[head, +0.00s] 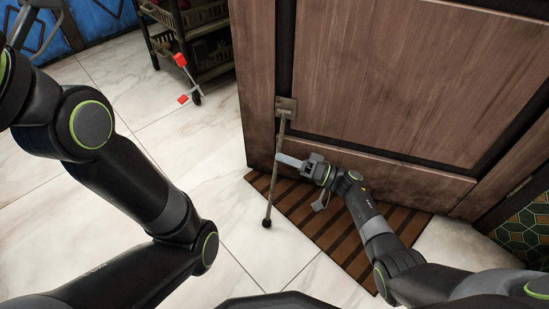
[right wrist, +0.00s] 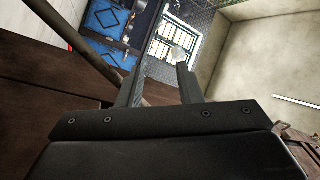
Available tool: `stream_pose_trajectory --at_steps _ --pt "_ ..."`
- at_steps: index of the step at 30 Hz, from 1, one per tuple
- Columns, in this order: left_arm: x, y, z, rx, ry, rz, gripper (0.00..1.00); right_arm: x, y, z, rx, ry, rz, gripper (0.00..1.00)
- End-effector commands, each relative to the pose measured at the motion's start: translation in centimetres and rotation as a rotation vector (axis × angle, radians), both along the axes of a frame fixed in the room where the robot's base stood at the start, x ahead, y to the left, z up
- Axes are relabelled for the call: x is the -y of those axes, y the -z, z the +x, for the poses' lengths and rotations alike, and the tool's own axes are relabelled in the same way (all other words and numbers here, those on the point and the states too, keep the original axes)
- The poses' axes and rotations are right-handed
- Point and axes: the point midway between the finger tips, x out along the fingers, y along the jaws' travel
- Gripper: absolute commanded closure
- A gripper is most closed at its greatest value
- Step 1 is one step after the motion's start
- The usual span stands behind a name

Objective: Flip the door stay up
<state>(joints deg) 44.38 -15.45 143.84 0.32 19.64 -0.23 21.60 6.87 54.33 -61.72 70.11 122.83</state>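The door stay (head: 276,165) is a thin worn metal rod hanging from a bracket (head: 286,107) on the brown wooden door (head: 400,75). It slants down to a dark round foot (head: 267,222) at the floor. My right gripper (head: 300,182) is open, just right of the rod's middle. One finger reaches towards the rod; I cannot tell whether it touches. In the right wrist view the fingers (right wrist: 158,88) are apart with nothing held between them, and the rod (right wrist: 75,40) passes left of them. Only part of my left gripper seems to show, at the top left edge of the head view.
A brown slatted mat (head: 330,225) lies below the door. A dark shelf rack with baskets (head: 195,30) and a red-ended object (head: 181,75) stand behind, left of the door. The pale tiled floor left of the stay is clear.

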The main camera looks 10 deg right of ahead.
Motion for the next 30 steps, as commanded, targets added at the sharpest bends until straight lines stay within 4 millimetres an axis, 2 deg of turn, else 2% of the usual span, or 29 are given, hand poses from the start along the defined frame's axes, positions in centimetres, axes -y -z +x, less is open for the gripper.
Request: stream_pose_trajectory --at_steps 3,7,17,25,30 --pt "0.0 0.9 0.1 -0.007 0.003 -0.002 1.0 -1.6 -0.2 0.7 0.002 -0.001 0.001 0.67" --pt "0.0 1.1 0.1 -0.009 0.007 -0.004 1.0 -2.6 -0.6 1.1 0.001 0.0 0.0 0.67" --pt "0.0 0.8 -0.1 0.001 0.023 -0.015 1.0 -2.9 -0.8 1.3 0.0 0.001 -0.001 0.67" --pt "0.0 0.8 -0.1 -0.001 0.023 -0.014 1.0 -2.9 -0.8 1.3 0.0 0.0 0.0 1.0" --pt "0.0 0.9 0.0 -0.005 0.019 -0.011 1.0 -2.9 -0.8 1.3 0.0 0.001 -0.001 1.0"
